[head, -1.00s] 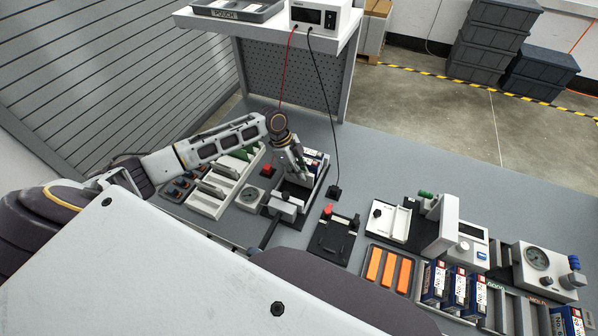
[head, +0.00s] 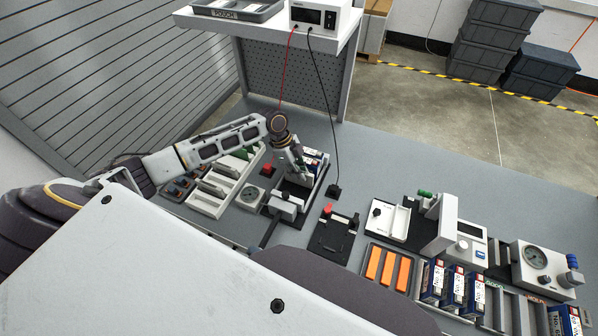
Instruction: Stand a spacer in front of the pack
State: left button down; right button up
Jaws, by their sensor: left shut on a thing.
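My left gripper (head: 298,168) points down over a dark fixture (head: 272,207) at the middle left of the bench. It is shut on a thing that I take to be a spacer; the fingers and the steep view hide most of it. A blue and white pack (head: 315,160) stands in the fixture right beside the gripper, partly covered by it. I cannot tell whether the held thing touches the fixture floor or the pack. A white rack (head: 206,204) with upright pale and green plates stands left of the fixture. My right gripper is not in view.
A gauge (head: 249,196) and a red button (head: 267,169) sit between rack and fixture. A black device with a red knob (head: 328,210) stands to the right. Orange bars (head: 390,268), several blue boxes (head: 456,287) and instruments fill the right. The bench behind the fixture is clear.

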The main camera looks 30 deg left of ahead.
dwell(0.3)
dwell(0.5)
pick_arm(q)
jog(key=c, duration=1.4)
grip_release()
jog(key=shift+c, duration=0.4)
jog(key=shift+o, duration=1.1)
jog(key=shift+r, duration=0.1)
jog(key=shift+w+r+p, duration=0.1)
jog(key=shift+p, duration=0.2)
jog(key=shift+r, duration=0.1)
